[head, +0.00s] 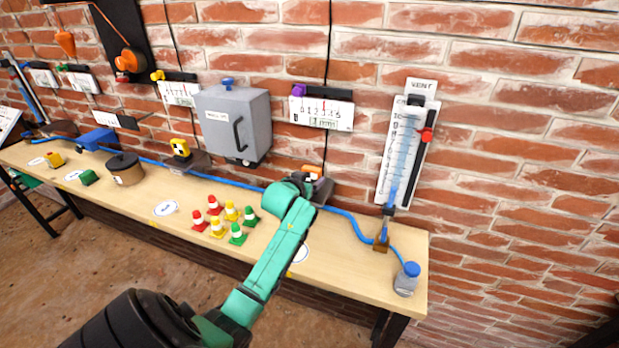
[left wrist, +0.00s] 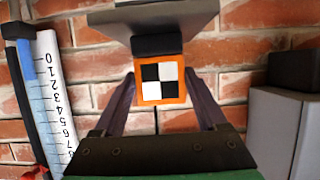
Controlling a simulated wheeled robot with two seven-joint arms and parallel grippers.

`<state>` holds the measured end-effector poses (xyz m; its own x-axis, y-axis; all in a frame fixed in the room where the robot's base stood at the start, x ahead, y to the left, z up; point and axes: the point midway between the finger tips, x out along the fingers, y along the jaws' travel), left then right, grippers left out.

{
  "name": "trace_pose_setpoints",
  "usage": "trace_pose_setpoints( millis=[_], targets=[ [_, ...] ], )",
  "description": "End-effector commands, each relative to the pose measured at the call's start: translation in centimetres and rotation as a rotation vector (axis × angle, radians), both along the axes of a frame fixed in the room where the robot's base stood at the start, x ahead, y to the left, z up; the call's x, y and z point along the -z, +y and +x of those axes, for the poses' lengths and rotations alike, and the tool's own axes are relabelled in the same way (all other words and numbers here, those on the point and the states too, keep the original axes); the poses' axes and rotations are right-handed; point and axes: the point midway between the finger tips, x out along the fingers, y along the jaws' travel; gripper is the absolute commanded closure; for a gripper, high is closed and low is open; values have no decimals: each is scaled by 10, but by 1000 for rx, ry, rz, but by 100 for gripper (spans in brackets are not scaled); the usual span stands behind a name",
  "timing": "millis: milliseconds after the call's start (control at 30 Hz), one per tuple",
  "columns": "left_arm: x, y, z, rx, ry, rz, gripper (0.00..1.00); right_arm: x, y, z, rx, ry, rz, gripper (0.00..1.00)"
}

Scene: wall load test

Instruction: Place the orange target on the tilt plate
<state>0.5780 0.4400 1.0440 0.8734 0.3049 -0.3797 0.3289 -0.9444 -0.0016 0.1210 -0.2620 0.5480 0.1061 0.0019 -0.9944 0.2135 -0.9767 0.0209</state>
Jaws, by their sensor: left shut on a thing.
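The orange target (head: 313,169) is a small block above the bench, just beyond my left gripper (head: 301,184). In the left wrist view the target (left wrist: 173,72) shows an orange frame around a black and white checker, with a dark block at one end. The fingers of my left gripper (left wrist: 160,92) are shut on it, one on each side. The tilt plate (head: 324,190) is dark, against the wall, and partly hidden by my gripper. Its grey face (left wrist: 150,16) lies against or very near the target's dark end; I cannot tell if they touch. My right gripper is not in view.
A grey wall box (head: 236,122) stands left of my gripper, with a scale (head: 322,112) above it and a vent gauge (head: 405,150) at right. Several small cones (head: 231,211) and a blue hose (head: 345,215) lie on the bench (head: 340,262).

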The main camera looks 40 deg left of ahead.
Motion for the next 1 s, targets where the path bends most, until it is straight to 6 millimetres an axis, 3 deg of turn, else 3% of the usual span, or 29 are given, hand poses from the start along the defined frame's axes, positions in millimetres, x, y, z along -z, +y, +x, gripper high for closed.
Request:
trace_pose_setpoints(
  millis=[233,267,300,667,867,1000],
  targets=[
    [2,0,0,0,-2,1,100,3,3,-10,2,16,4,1],
    [2,0,0,0,-1,0,14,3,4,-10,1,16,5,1],
    [2,0,0,0,0,0,0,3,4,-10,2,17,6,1],
    [-2,-2,-4,1,-1,0,0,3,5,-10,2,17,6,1],
    [-13,-12,-34,1,-1,0,0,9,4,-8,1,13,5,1],
    [-26,-23,-65,1,-1,0,0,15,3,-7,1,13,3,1]
  ],
)
